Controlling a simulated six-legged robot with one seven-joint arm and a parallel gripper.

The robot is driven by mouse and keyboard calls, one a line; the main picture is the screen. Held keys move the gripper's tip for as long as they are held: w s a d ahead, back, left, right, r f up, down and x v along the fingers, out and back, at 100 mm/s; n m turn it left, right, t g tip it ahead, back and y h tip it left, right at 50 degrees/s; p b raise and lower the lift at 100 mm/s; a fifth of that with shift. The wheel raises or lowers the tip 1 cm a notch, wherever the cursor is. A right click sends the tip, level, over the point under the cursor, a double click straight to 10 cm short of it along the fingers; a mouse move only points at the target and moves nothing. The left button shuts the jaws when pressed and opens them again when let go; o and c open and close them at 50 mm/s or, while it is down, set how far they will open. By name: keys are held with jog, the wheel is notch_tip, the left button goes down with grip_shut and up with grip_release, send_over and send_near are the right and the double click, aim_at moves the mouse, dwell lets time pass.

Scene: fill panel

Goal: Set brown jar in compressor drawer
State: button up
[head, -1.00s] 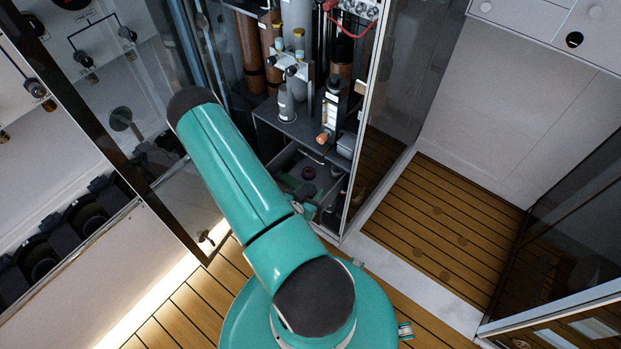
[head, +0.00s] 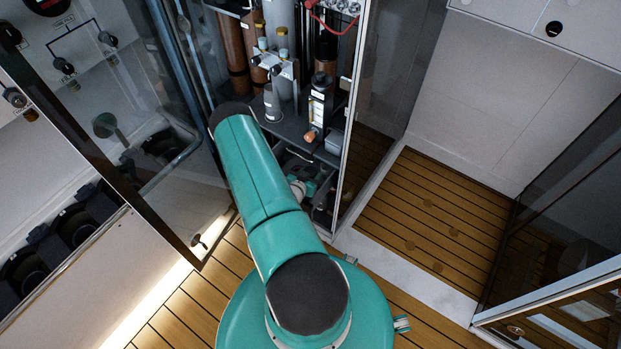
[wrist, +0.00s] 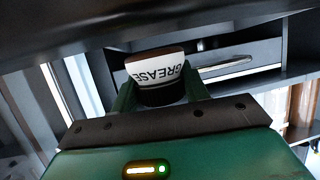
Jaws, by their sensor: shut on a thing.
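My gripper (wrist: 158,90) is shut on the jar (wrist: 156,72) in the wrist view. The jar has a brown top, a white band reading GREASE and a dark lower part. It looks slightly tilted in that view. Behind it is a grey drawer front with a silver handle (wrist: 232,68); I cannot tell its gap from the jar. In the head view, my arm covers much of the open drawer (head: 289,157) low in the cabinet. My wrist is over or beside that drawer, and the jar is hidden there.
A shelf above the drawer holds a grey cylinder (head: 271,103) and a dark device with an orange knob (head: 310,135). A glass door (head: 195,110) stands open on the left. The cabinet's metal edge (head: 350,125) is close on the right. Wooden floor (head: 425,215) is clear farther right.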

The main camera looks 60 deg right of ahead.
jog(key=shift+d+f, duration=0.15)
jog(key=shift+f, duration=1.55)
jog(key=shift+f, duration=0.2)
jog(key=shift+f, duration=0.35)
jog(key=o, duration=1.1)
jog(key=shift+a+f, duration=0.2)
jog(key=shift+a, duration=0.1)
jog(key=shift+w+r, duration=0.1)
jog(key=shift+r, duration=0.3)
jog(key=r+v, duration=0.1)
jog(key=v, duration=1)
jog(key=shift+a, duration=0.2)
